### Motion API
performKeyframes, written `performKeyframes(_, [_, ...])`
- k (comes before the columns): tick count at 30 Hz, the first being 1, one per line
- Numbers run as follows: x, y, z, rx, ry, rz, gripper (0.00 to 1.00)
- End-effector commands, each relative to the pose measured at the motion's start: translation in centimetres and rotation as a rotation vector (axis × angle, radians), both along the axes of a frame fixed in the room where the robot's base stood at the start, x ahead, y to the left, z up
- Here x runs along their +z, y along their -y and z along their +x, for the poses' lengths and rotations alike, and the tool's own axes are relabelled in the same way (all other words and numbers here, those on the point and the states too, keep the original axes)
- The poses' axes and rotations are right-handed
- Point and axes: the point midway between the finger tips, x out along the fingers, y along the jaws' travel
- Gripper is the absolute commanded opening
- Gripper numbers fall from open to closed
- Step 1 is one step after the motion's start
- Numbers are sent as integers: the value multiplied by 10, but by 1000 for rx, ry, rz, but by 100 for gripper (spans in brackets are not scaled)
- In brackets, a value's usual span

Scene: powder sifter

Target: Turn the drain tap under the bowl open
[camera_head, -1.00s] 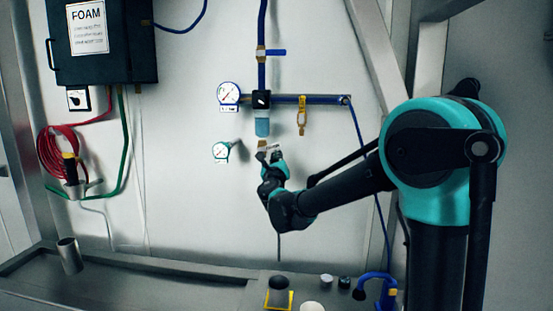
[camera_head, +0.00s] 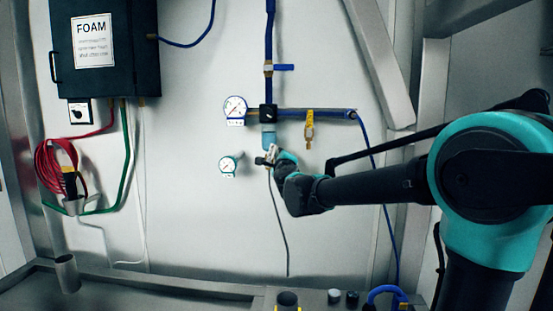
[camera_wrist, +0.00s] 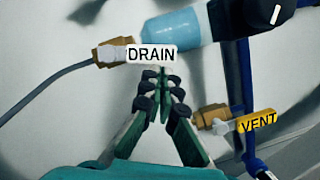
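The blue bowl (camera_head: 268,138) hangs below the black filter head on the wall. In the wrist view the bowl (camera_wrist: 170,36) lies across the top, with a brass drain fitting (camera_wrist: 112,50) at its end and a thin grey tube leaving it. The drain tap's white DRAIN label (camera_wrist: 152,54) lies across the fitting. My gripper (camera_wrist: 161,78) looks shut, its fingertips together at the label's lower edge; whether they touch it I cannot tell. In the head view my gripper (camera_head: 270,160) is just under the bowl and partly hides the tap.
A yellow VENT tap (camera_wrist: 258,121) sits on brass beside a blue pipe, right of my gripper. It also shows in the head view (camera_head: 309,125). Two gauges, one upper (camera_head: 235,107) and one lower (camera_head: 229,164), are left of the bowl. A steel counter (camera_head: 150,288) runs below.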

Motion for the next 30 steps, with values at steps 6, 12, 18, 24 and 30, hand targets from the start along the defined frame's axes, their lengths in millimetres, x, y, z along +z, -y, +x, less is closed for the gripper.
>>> performKeyframes(6, [7,-7,0,1,-1,1,0])
performKeyframes(12, [10,-12,1,2,-1,2,0])
performKeyframes(18, [11,-15,1,1,0,2,0])
performKeyframes(24, [12,-15,1,1,0,2,0])
performKeyframes(30, [12,-16,1,1,0,2,0])
